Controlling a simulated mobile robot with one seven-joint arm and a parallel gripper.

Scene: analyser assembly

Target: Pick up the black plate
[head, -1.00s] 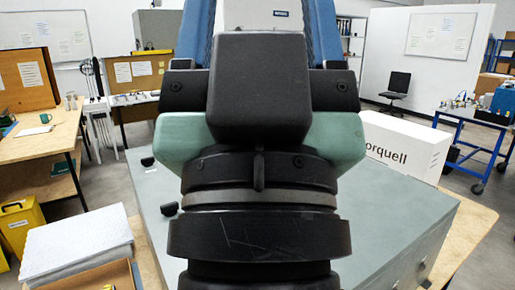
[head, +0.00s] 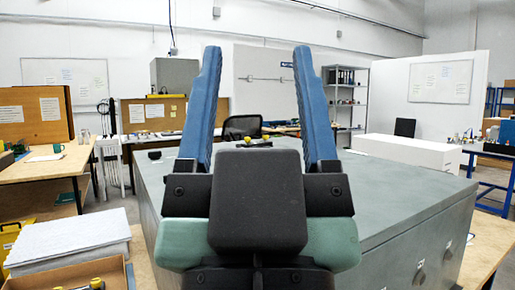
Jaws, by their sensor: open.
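My gripper (head: 257,58) stands upright in the middle of the head view. Its two blue fingers are wide apart, with nothing held between them. The grey-green analyser cabinet (head: 400,222) lies behind and below it, and my gripper's body hides much of its top. A small dark item (head: 258,142) shows between the fingers, near the far edge of the cabinet top. I cannot tell whether it is the black plate. No other clear black plate is visible. A small black knob (head: 154,155) sits at the cabinet top's left edge.
A long white box (head: 410,153) stands beyond the cabinet on the right. Grey sheets (head: 70,240) and an open cardboard box (head: 118,275) are at the lower left. A wooden bench (head: 40,170) is farther left. The cabinet top's right side is clear.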

